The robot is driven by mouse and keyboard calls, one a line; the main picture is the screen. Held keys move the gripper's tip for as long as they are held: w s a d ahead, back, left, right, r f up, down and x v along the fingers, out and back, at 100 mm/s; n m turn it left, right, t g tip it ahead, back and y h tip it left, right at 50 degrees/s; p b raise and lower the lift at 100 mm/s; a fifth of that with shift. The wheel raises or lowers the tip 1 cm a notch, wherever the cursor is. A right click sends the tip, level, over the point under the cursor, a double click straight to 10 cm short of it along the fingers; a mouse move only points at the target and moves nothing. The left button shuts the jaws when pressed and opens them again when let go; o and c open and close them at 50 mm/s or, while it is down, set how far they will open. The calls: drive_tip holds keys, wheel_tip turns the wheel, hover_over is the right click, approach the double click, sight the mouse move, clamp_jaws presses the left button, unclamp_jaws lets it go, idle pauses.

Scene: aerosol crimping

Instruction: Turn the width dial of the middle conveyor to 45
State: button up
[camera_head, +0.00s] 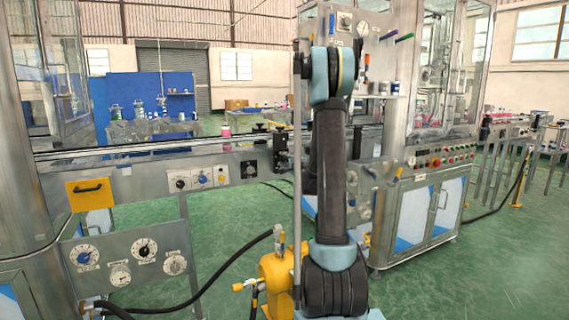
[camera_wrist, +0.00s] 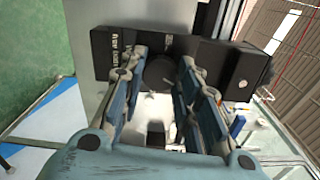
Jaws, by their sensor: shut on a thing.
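In the wrist view, my gripper (camera_wrist: 162,68) has its two blue-grey fingers closed around a dark round dial (camera_wrist: 160,74). The dial sits on the front of a black block (camera_wrist: 112,48) with small white lettering, too blurred and tilted to read. I cannot make out a pointer or the dial's setting. In the head view, my arm rises in the middle and hides my gripper and the held dial. The conveyor (camera_head: 160,148) runs from the left toward the centre, behind my arm.
A gauge panel (camera_head: 120,262) stands at lower left. A yellow fitting (camera_head: 277,275) with black hoses is beside my arm. A cabinet (camera_head: 420,215) stands right. Green floor is open at lower right.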

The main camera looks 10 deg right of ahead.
drive_tip(key=shift+s+a, duration=0.1)
drive_tip(key=o, duration=1.1)
drive_tip(key=v, duration=1.1)
drive_tip(key=shift+s+f, duration=0.1)
drive_tip(key=shift+s, duration=0.25)
